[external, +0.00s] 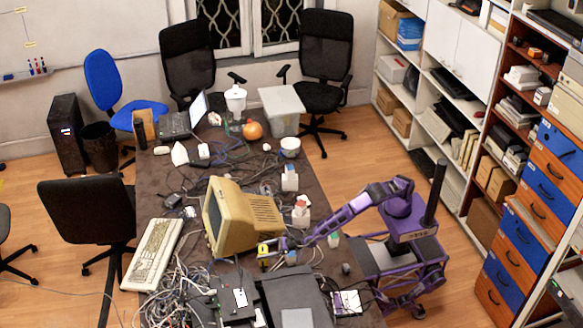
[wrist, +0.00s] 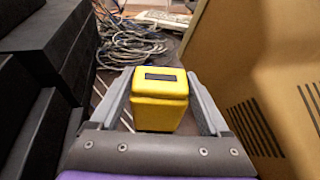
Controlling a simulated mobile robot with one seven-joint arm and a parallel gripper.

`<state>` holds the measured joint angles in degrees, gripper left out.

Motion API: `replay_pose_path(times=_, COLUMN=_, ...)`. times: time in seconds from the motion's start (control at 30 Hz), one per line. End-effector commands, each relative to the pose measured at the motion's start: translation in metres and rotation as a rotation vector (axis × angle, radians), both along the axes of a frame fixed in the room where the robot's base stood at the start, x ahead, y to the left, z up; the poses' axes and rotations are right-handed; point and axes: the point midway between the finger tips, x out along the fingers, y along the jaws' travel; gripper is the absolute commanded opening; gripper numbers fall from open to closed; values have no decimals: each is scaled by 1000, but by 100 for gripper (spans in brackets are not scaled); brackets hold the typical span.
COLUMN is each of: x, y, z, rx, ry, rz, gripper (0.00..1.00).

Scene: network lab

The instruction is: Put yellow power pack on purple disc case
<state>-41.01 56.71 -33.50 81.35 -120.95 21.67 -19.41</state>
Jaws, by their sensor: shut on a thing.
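The yellow power pack (wrist: 160,102) is a small yellow block with a dark label on top. It sits between the two grey fingers of my gripper (wrist: 158,85), which is shut on it. My gripper (external: 272,246) is low over the table there. I cannot tell whether the pack touches the table. I cannot make out the purple disc case for certain; a small white item with purplish edges (external: 347,302) lies at the table's near right.
The beige monitor (external: 251,222) stands close on the right in the wrist view (wrist: 245,85). Black equipment (wrist: 45,55) is close on the left. Tangled cables (wrist: 130,40) lie ahead. A beige keyboard (external: 152,254) lies at the table's left edge.

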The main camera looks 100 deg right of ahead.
Motion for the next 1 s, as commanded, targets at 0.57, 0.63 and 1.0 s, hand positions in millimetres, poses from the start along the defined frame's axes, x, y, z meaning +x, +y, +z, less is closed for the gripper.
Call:
replay_pose_path(times=0.57, x=0, y=1, z=97, rx=5, ry=-7, rz=-1, gripper=0)
replay_pose_path(times=0.63, x=0, y=1, z=118, rx=7, ry=-8, rz=1, gripper=0)
replay_pose_path(times=1.0, x=1, y=-1, z=184, rx=7, ry=-5, rz=-2, gripper=0)
